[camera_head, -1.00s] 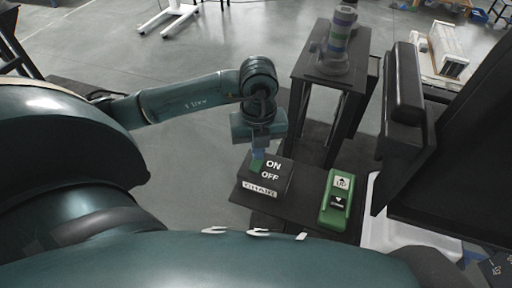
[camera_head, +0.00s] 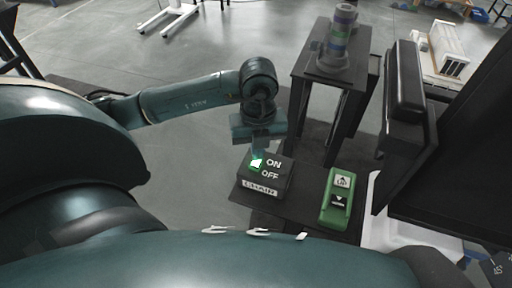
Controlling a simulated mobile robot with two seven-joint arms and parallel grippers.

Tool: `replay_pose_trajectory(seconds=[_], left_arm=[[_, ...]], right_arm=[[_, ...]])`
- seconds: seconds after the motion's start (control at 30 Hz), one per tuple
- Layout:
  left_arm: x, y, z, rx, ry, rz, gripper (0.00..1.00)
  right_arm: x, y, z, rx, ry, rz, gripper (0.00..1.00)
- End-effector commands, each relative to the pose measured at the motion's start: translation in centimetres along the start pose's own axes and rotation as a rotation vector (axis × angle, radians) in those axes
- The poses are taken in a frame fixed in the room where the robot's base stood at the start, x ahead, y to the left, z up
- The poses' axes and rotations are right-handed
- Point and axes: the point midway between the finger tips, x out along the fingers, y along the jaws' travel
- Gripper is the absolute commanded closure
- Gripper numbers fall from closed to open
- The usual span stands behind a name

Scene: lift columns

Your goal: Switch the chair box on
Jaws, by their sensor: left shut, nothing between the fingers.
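The chair box (camera_head: 265,177) is a dark box with a white label on its front and the words ON and OFF on its top. It sits at the left of a low dark shelf. My right gripper is not in view.
A green box (camera_head: 337,199) with up and down buttons stands right of the chair box. Behind is a dark column stand (camera_head: 318,66) with a banded signal tower (camera_head: 339,37). A black chair-like part (camera_head: 404,84) rises at the right. Open floor lies left.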

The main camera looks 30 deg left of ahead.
Motion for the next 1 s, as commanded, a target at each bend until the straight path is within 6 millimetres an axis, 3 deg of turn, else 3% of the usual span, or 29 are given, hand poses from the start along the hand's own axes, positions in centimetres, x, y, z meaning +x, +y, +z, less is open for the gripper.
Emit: replay_pose_trajectory(seconds=[0.7,1.0], left_arm=[[-6.2,-0.1,0.1,0.000,-0.003,-0.004,1.00],[-6.6,0.0,0.0,-0.001,-0.002,-0.003,1.00]], right_arm=[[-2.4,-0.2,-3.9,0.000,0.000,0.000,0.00],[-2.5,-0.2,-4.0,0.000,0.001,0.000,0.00]])
